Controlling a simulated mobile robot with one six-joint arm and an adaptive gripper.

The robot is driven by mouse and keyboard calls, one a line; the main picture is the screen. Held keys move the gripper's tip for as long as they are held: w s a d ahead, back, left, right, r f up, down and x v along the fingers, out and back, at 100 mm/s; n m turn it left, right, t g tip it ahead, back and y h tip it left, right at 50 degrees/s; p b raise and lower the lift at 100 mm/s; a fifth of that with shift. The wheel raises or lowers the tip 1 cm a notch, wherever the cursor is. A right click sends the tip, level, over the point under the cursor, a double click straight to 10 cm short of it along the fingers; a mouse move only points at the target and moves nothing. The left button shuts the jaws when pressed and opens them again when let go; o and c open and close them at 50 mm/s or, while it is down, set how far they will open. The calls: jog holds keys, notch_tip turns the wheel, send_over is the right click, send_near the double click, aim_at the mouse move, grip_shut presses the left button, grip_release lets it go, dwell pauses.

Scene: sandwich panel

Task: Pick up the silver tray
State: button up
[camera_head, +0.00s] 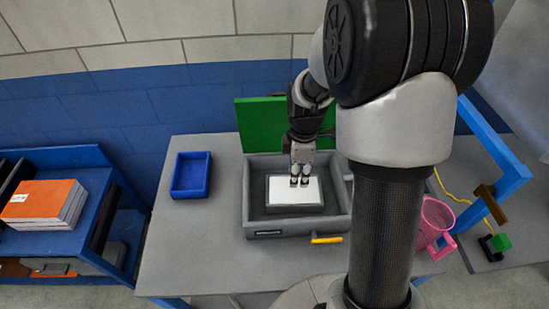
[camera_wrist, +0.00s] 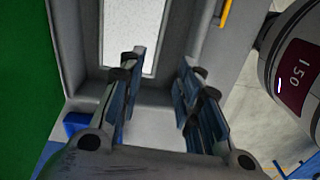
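What looks like the silver tray (camera_head: 283,204) is a flat rectangular piece with a pale top and grey rim. It lies inside an open grey case (camera_head: 262,226) on the table. The tray also shows at the top of the wrist view (camera_wrist: 125,25), pale and speckled. My gripper (camera_head: 300,182) points down over the tray's right half. In the wrist view my gripper (camera_wrist: 160,68) has its two fingers well apart, with nothing held between them. The left finger overlaps the tray's near end in that view. Whether the fingers touch the tray cannot be told.
The case's green lid (camera_head: 258,124) stands open at the back, and a yellow handle (camera_head: 327,240) is at its front. A blue bin (camera_head: 191,174) stands left on the grey table (camera_head: 190,245). A pink mug (camera_head: 433,218) and a blue frame (camera_head: 500,165) are at right.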

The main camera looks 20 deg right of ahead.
aim_at(295, 205)
notch_tip(295, 205, down, 18)
jog(key=b, duration=0.6)
jog(key=shift+r, duration=0.1)
grip_shut()
dwell(0.5)
